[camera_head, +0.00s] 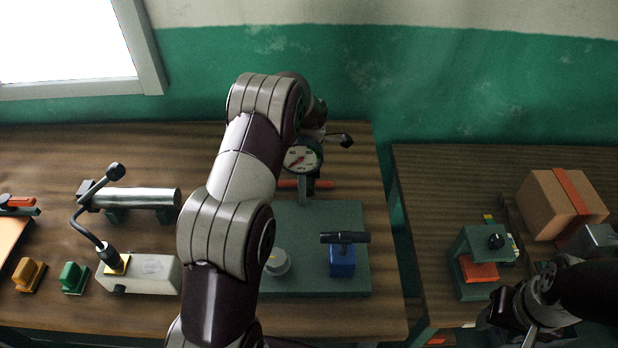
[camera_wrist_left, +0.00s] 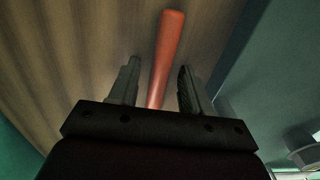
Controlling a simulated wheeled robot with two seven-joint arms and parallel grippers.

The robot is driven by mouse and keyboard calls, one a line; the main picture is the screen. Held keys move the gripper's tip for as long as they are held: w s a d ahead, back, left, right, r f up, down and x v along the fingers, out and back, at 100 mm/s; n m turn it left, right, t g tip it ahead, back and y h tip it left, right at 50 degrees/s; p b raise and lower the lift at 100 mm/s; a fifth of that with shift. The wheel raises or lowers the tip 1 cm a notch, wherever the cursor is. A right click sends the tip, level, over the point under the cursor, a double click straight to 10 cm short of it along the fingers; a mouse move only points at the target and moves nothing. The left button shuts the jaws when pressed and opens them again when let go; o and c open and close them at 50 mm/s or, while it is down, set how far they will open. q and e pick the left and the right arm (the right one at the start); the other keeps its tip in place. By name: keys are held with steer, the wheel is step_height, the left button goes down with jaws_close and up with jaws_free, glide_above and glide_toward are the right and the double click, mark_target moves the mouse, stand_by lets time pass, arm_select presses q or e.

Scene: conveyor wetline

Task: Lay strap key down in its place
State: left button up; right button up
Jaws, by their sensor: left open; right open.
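A red-orange rod, which looks like the handle of the strap key, shows in the left wrist view (camera_wrist_left: 166,50). It lies between the two fingers of my left gripper (camera_wrist_left: 158,66), which is open, with gaps on both sides. In the head view a red-orange bar (camera_head: 290,184) lies on the wooden table behind the green base plate, partly hidden by the gauge stand. There my left fingers are hidden behind my arm and the gauge. My right gripper (camera_head: 505,312) is open at the lower right, away from the bar. The key's place cannot be told.
The round gauge (camera_head: 303,158) stands close to my left wrist. The green plate (camera_head: 318,215) carries a blue block (camera_head: 342,260) with a black T-handle and a white knob (camera_head: 277,262). A cardboard box (camera_head: 560,205) and a green fixture (camera_head: 470,245) stand on the right table.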

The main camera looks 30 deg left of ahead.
arm_select(q)
steer(key=shift+f+b, duration=0.25)
steer(key=shift+b, duration=0.25)
steer(key=r, duration=0.4)
steer(key=shift+w+r, duration=0.1)
steer(key=shift+w, duration=0.15)
step_height(320, 180, up, 3)
steer(key=shift+w+d+r+p, duration=0.1)
steer(key=shift+r+p, duration=0.1)
steer(key=shift+p, duration=0.45)
step_height(320, 180, up, 6)
steer(key=p, duration=0.5)
steer(key=shift+f, duration=0.2)
